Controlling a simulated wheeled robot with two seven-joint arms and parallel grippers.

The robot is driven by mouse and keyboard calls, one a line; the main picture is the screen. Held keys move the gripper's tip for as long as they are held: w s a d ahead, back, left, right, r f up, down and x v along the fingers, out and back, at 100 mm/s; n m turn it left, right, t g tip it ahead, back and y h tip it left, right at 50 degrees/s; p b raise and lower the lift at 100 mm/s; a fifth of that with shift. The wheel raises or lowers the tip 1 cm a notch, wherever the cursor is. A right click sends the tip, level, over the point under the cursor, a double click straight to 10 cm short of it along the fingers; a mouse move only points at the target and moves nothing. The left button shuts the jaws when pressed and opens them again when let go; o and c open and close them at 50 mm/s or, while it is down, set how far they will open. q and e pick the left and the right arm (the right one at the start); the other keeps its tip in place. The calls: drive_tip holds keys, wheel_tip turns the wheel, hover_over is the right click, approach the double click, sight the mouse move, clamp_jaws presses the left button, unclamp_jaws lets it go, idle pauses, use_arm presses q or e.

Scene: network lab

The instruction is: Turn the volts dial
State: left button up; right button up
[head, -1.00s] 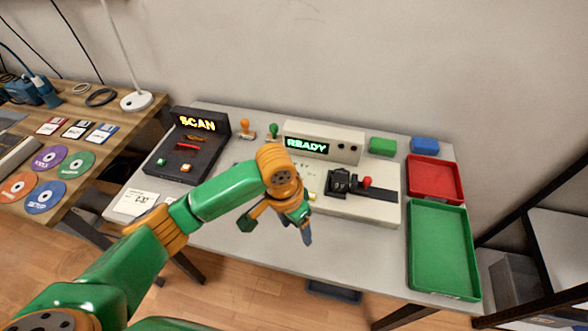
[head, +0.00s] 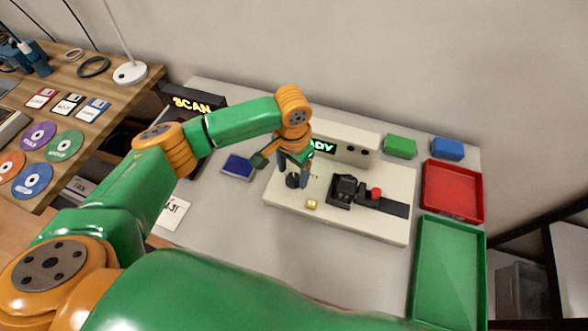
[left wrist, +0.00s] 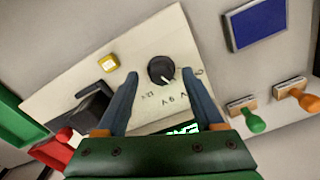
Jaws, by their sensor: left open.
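The volts dial is a round black knob with a white pointer mark, on the cream panel of the READY device. In the left wrist view the dial (left wrist: 161,70) lies between and beyond my two fingertips, with markings printed beside it. In the head view the dial (head: 293,181) shows just below my left gripper (head: 294,178). My left gripper (left wrist: 165,88) is open, its blue-grey fingers on either side of the knob. I cannot tell whether a finger touches it. My right gripper is not in view.
The cream panel (head: 370,226) also bears a yellow button (head: 312,204) and a black fixture with a red knob (head: 376,193). A blue pad (head: 237,167) lies left of it. Red (head: 482,190) and green (head: 422,272) trays stand at the right.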

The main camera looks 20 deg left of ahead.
use_arm(q)
drive_tip(key=shift+w+f, duration=0.1)
drive_tip(key=shift+f, duration=0.45)
drive_tip(key=shift+w+f, duration=0.25)
drive_tip(key=shift+f, duration=0.05)
drive_tip(key=shift+s+r, duration=0.1)
drive_tip(key=shift+s, duration=0.05)
clamp_jaws()
